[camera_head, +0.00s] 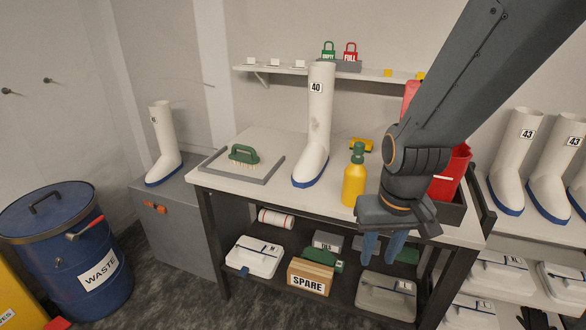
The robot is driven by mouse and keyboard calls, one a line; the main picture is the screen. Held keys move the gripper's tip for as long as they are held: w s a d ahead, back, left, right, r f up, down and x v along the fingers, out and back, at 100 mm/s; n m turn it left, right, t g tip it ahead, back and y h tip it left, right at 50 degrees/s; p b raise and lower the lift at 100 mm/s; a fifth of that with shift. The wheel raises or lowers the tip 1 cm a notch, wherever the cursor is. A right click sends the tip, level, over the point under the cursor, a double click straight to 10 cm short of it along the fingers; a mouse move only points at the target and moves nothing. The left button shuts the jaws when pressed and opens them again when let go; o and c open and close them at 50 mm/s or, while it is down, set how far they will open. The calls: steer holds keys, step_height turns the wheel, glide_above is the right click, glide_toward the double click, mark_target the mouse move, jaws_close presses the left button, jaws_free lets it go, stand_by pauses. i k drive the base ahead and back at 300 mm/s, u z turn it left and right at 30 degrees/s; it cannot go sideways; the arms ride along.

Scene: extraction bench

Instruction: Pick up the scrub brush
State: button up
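The scrub brush (243,155) has a green looped handle and pale bristles. It rests bristles down on a shallow grey tray (262,178) at the left end of the bench top. My gripper (382,248) hangs at the front right of the bench, pointing down, well to the right of the brush. Its two blue fingers are apart with nothing visible between them, so it is open and empty.
A wall shelf (300,70) runs behind. A blue waste drum (70,255) stands at left. The lower shelf holds a SPARE box (310,278).

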mark_target(251, 160)
steer(key=z, duration=0.25)
steer(key=k, duration=0.3)
steer(key=u, duration=1.2)
steer(key=i, duration=1.2)
steer(key=z, duration=0.45)
steer(key=i, duration=0.9)
steer(key=z, duration=0.15)
